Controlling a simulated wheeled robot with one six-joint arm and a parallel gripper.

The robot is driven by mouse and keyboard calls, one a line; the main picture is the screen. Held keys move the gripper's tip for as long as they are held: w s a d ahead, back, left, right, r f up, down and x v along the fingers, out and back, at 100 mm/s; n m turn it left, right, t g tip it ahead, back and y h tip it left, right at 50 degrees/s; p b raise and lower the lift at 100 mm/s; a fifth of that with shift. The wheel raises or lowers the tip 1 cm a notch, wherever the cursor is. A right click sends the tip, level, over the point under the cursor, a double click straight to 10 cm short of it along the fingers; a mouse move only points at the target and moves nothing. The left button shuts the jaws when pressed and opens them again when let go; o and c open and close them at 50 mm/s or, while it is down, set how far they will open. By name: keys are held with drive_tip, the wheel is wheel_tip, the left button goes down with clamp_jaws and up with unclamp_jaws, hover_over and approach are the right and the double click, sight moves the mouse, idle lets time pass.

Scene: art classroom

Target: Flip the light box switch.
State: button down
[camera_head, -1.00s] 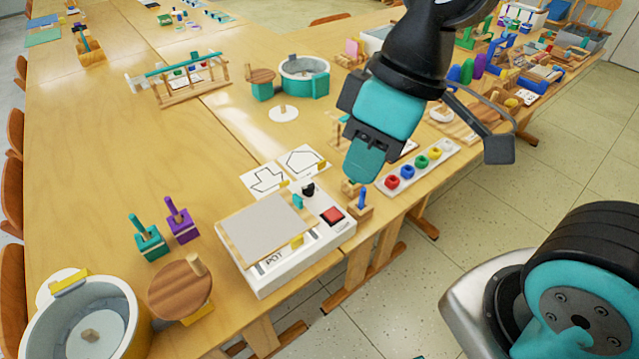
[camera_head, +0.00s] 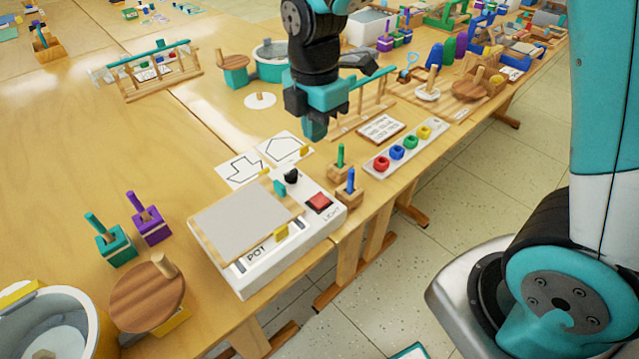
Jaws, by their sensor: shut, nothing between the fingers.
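The light box (camera_head: 260,265) is a white box near the table's front edge, with a grey panel (camera_head: 242,219) on a wooden board on its left part. A red switch (camera_head: 319,202) sits at its right end by the label "LIGHT". A black knob (camera_head: 291,176) and a small teal piece (camera_head: 280,188) are at its back edge. My gripper (camera_head: 313,130) is shut and empty, pointing down above the table behind the box. It is apart from the switch, which is in plain view. Whether the switch is on or off I cannot tell.
Wooden blocks with a green peg (camera_head: 340,157) and a blue peg (camera_head: 350,182) stand close right of the box. A board with coloured rings (camera_head: 404,147) lies further right. Two drawn cards (camera_head: 285,149) lie behind the box.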

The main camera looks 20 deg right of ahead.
sight(321, 198)
drive_tip(key=shift+a, duration=0.1)
wheel_tip(321, 198, down, 14)
drive_tip(key=shift+b, duration=0.35)
idle(0.4)
drive_tip(key=shift+f, duration=0.15)
drive_tip(key=shift+s+p, duration=0.1)
drive_tip(key=shift+p, duration=0.2)
drive_tip(key=shift+s+d+r+p, duration=0.25)
drive_tip(key=shift+s+r+p, duration=0.1)
drive_tip(key=shift+s+r, duration=0.15)
drive_tip(key=shift+f, duration=0.1)
